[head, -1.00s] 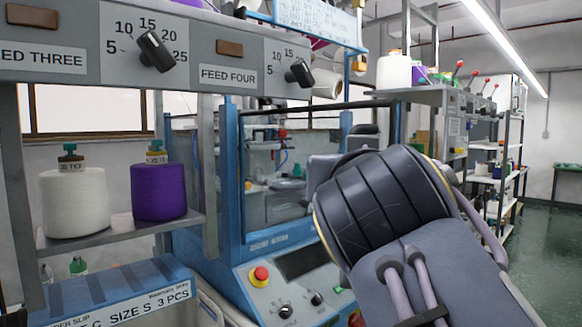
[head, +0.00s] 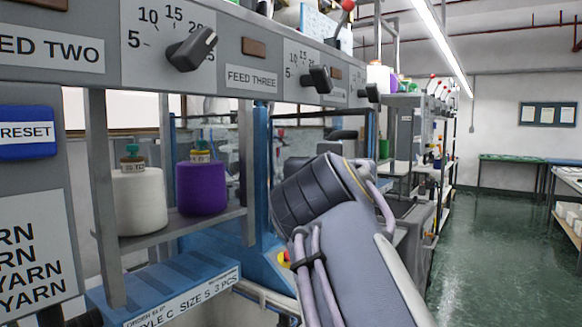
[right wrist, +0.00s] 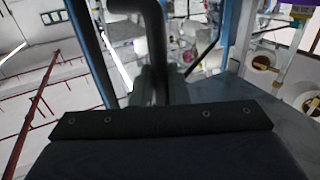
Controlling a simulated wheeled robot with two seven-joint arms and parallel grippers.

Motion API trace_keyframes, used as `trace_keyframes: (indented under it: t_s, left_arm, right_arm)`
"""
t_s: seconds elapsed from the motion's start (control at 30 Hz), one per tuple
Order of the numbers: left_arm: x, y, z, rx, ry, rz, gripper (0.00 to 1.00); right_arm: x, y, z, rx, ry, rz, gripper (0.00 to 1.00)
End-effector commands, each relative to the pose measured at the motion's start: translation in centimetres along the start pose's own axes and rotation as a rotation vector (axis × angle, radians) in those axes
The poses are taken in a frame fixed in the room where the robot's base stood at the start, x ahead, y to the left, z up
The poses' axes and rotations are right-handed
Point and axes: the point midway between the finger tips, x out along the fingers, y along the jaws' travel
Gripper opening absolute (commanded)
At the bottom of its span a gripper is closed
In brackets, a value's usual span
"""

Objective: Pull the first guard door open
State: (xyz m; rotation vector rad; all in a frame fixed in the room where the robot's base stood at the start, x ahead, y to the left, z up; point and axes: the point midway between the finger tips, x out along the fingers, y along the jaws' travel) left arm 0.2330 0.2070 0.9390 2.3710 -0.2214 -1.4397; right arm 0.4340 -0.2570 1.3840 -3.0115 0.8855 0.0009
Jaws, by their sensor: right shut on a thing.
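The guard door (head: 300,137), a clear panel in a blue frame with a dark top edge, is on the knitting machine in the middle of the head view. My grey right arm covers its lower part. In the head view my right gripper is hidden behind my own arm. In the right wrist view my right gripper (right wrist: 152,90) is shut on a dark curved bar (right wrist: 154,42), which looks like the door handle. The fingertips are dim and blurred there. A blue frame member (right wrist: 225,40) stands beside it. My left gripper is not in view.
A grey panel with dials (head: 192,48) runs across the top left. Below it, a white yarn cone (head: 140,203) and a purple one (head: 201,188) stand on a shelf. Green floor (head: 495,245) is open at right.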

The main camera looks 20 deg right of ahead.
Motion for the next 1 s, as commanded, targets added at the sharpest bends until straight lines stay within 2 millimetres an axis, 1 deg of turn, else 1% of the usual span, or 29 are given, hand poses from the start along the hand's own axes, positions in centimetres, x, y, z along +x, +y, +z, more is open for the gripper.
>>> trace_keyframes:
  t_s: [0.03,0.3,0.33,0.47,0.77,0.87,1.0]
  left_arm:
    - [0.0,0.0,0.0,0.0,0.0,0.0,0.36]
    - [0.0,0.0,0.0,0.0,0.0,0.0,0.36]
    - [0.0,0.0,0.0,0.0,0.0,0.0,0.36]
    - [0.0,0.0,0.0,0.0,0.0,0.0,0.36]
    - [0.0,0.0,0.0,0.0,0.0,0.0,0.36]
    - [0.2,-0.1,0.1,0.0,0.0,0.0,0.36]
    - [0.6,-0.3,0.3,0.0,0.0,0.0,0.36]
  right_arm:
    - [0.0,-0.1,-0.3,-0.002,0.01,-0.004,0.0]
    - [-0.1,-0.2,-0.4,-0.002,0.011,-0.004,0.0]
    - [-0.1,-0.2,-0.4,-0.002,0.011,-0.005,0.16]
    - [0.0,-0.1,-0.3,-0.001,0.009,-0.004,0.33]
    - [-0.2,-0.1,-0.1,-0.001,0.005,-0.002,0.33]
    - [-1.1,-0.2,-0.1,-0.002,0.007,-0.003,0.33]
    - [-3.6,-0.2,-0.1,-0.002,0.01,-0.005,0.33]
